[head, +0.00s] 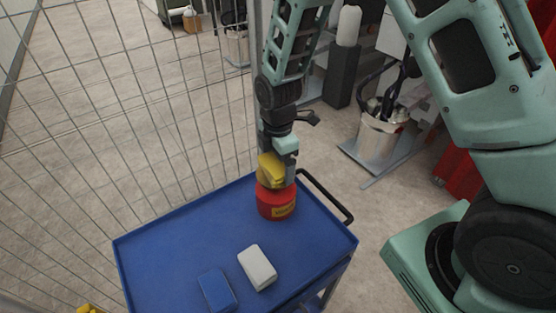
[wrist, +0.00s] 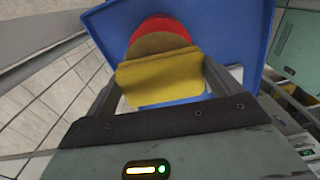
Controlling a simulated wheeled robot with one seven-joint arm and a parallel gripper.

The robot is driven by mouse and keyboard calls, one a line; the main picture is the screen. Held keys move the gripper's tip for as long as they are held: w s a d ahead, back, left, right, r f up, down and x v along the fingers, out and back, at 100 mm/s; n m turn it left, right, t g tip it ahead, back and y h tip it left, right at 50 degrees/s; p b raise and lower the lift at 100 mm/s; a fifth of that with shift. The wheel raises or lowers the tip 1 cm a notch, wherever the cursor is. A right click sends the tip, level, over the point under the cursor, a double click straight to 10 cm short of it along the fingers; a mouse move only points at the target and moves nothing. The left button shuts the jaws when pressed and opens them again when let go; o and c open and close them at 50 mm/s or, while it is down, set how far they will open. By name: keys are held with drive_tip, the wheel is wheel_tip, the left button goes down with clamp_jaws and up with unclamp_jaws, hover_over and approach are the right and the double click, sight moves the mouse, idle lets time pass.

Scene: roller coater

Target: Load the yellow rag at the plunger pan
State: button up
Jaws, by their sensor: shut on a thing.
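The yellow rag (head: 270,170) is a folded block held between the fingers of my gripper (head: 277,176), over the blue cart. In the wrist view the rag (wrist: 160,80) fills the space between the two fingers. The red plunger pan (head: 276,204), a round can with a yellow label, stands upright on the cart directly below the rag. Its red rim and brownish top (wrist: 160,45) show beyond the rag in the wrist view. The rag hides part of the top. I cannot tell whether the rag touches it.
The blue cart top (head: 190,235) also bears a white block (head: 257,268) and a blue block (head: 217,290) nearer the front. A black handle (head: 330,197) is at its right end. A wire mesh fence (head: 130,110) stands behind and left. The cart's left part is clear.

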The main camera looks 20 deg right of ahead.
sight(278, 163)
drive_tip(key=shift+f+b, duration=0.55)
drive_tip(key=shift+f, duration=0.3)
idle(0.6)
drive_tip(key=shift+r, duration=0.1)
idle(0.6)
drive_tip(key=shift+r+p, duration=2.75)
drive_tip(key=shift+r, duration=0.75)
drive_tip(key=shift+s+f, duration=0.1)
